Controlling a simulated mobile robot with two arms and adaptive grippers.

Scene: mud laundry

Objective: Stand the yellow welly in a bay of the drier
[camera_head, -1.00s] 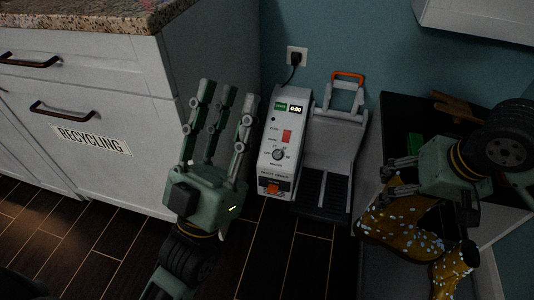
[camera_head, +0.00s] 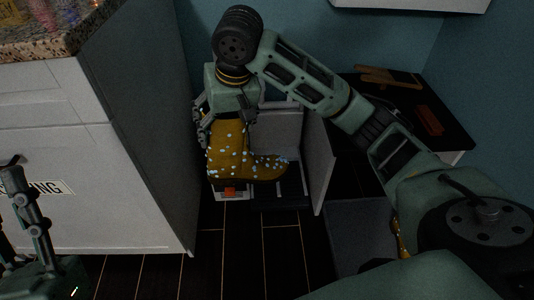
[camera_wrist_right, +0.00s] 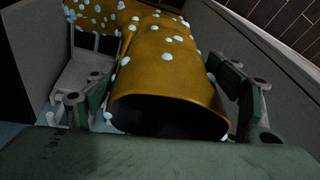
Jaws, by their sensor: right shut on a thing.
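The yellow welly (camera_head: 230,150), with pale spots, hangs upright from my right gripper (camera_head: 222,120), its toe to the right in the head view. The fingers are shut on its shaft near the top. In the right wrist view the welly (camera_wrist_right: 175,65) has its dark opening towards the camera, with a finger at each side. My left gripper (camera_head: 30,225) is at the lower left, fingers spread and empty.
A white cabinet (camera_head: 130,150) stands left of the drier. Another yellow item (camera_head: 402,240) shows partly behind my right arm. The dark floor (camera_head: 240,255) in front is clear.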

